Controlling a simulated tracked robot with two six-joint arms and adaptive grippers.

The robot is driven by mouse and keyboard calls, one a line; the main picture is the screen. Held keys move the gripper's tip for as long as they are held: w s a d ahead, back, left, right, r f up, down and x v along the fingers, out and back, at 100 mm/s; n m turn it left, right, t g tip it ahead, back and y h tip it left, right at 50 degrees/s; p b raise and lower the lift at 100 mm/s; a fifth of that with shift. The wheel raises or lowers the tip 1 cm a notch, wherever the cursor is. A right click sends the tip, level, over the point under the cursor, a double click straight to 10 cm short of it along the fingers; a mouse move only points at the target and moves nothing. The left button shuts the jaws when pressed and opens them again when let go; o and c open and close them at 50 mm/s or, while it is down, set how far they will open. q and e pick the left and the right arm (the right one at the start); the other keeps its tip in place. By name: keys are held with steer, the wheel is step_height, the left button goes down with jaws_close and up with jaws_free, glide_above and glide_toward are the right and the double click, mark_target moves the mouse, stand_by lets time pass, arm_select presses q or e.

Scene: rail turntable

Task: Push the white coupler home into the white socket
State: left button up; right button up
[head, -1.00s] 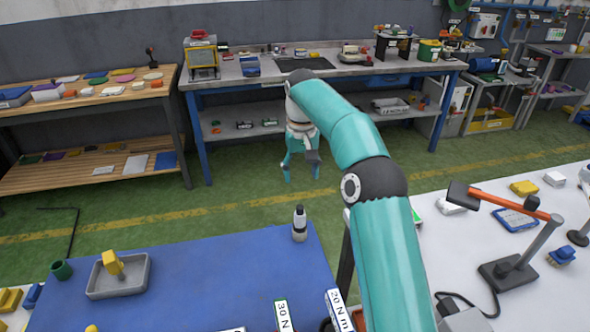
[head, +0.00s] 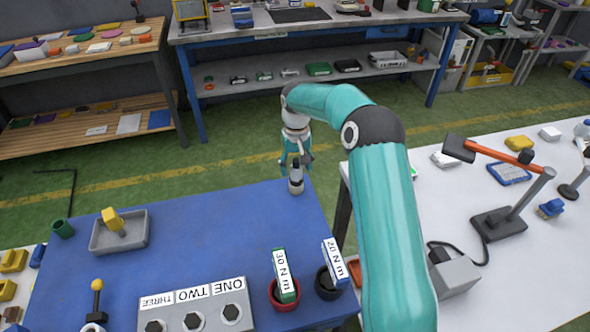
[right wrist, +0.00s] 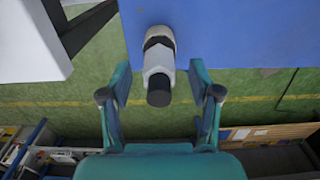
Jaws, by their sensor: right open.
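A white fitting with a dark band and dark tip, likely the white coupler (head: 296,183), stands upright at the far right corner of the blue tabletop. It also shows in the right wrist view (right wrist: 158,68), between the fingers. I cannot tell a separate white socket from it. My right gripper (head: 296,163) is at the fitting, just behind its top in the head view. In the right wrist view the right gripper (right wrist: 160,80) is open, one finger on each side with visible gaps. My left gripper is not in view.
A grey tray (head: 119,232) with a yellow piece, a red cup (head: 284,298), a black cup (head: 327,286) and a labelled ONE-TWO-THREE block (head: 196,308) stand on the blue tabletop. The white table (head: 450,205) on the right holds a lamp-like stand. The blue middle is clear.

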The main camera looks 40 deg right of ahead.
steer(key=shift+f, duration=1.05)
steer(key=shift+r, duration=0.1)
jaws_close()
